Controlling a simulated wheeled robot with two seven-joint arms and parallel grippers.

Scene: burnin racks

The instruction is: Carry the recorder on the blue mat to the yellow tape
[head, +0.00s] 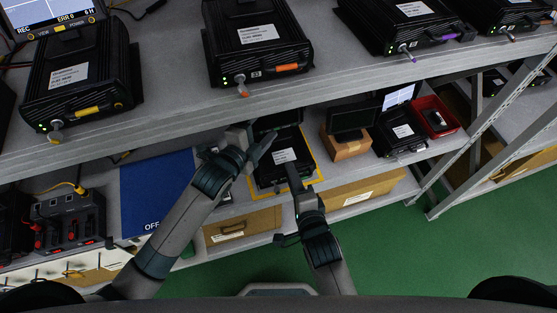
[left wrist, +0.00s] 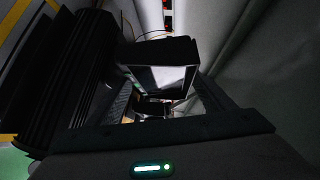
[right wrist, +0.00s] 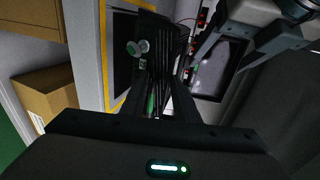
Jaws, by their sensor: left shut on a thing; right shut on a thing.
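The black recorder (head: 284,147), with a white label on top, is inside the yellow tape outline (head: 316,166) on the lower shelf. Its ribbed body also shows in the left wrist view (left wrist: 75,75) and the right wrist view (right wrist: 160,45). My left gripper (head: 262,143) is shut on its left side. My right gripper (head: 292,172) is shut on its near edge, beside grey round connectors. I cannot tell whether the recorder touches the shelf. The blue mat (head: 155,190) to the left is bare. Tape also shows in the right wrist view (right wrist: 103,50).
Right of the tape stand a cardboard box (head: 345,147) with a dark screen on it, another recorder (head: 402,132) and a red bin (head: 437,117). A power unit (head: 68,220) is left of the mat. The upper shelf (head: 180,110), carrying several recorders, overhangs from above.

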